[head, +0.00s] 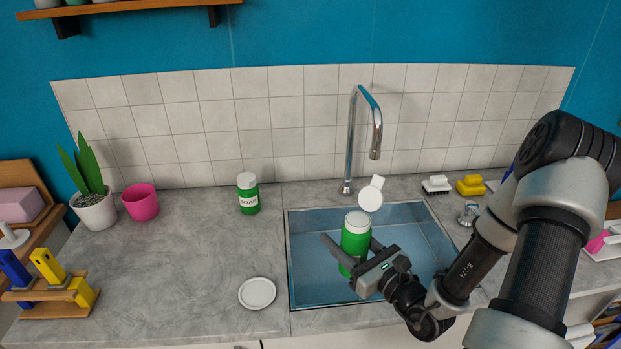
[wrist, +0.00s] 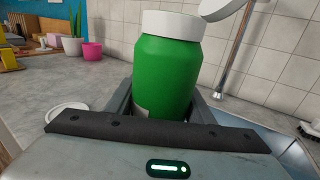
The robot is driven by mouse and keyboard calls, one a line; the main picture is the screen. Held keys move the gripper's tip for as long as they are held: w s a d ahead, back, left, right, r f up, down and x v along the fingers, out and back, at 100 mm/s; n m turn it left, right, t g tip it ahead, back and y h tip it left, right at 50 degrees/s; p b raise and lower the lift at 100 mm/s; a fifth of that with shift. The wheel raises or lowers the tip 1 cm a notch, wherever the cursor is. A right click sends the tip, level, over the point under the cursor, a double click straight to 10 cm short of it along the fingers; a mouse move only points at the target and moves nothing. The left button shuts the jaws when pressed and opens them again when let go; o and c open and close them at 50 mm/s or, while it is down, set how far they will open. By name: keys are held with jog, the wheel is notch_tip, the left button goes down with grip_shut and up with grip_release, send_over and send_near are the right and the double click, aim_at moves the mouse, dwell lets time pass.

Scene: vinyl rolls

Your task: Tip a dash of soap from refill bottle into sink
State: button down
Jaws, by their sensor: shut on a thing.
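My gripper (head: 357,258) is shut on a green bottle (head: 354,239) with a white top, and its fingers lie on either side of the bottle's body. The bottle is roughly upright above the sink (head: 303,270). In the wrist view the same bottle (wrist: 166,75) stands between the fingers, and a bit of white label shows low on its left. A white disc with a tab (head: 370,198) shows beside the bottle's top; I cannot tell if it is joined to it. A second green bottle labelled SOAP (head: 248,196) stands on the counter left of the sink.
A chrome faucet (head: 351,140) rises behind the sink. A small white dish (head: 257,293) lies on the counter left of the sink. A pink cup (head: 141,203) and potted plant (head: 95,210) stand further left. Brushes (head: 436,185) lie at the back right. The counter's left middle is clear.

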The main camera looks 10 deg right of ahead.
jog(key=w+d+f+n+g+y+b, duration=0.1)
jog(key=w+f+b, duration=0.3)
jog(key=w, duration=0.6)
jog(key=w+f+n+g+y+b, duration=0.3)
jog(key=w+f+g+y+b, duration=0.1)
jog(key=w, duration=0.7)
jog(key=shift+d+n+y+b, duration=0.3)
jog(key=shift+d+n+b, duration=0.05)
jog(key=shift+d+n, duration=0.05)
jog(key=shift+s+f, duration=0.1)
notch_tip(320, 180, up, 7)
jog(key=s+n+y+b, duration=0.1)
jog(key=n+y+b, duration=0.2)
jog(key=n+b, duration=0.6)
jog(key=n, duration=0.5)
jog(key=shift+s+a+n+g+y+b, duration=0.2)
jog(key=shift+a+n+g+y+b, duration=0.1)
jog(key=shift+n+g+y+b, duration=0.1)
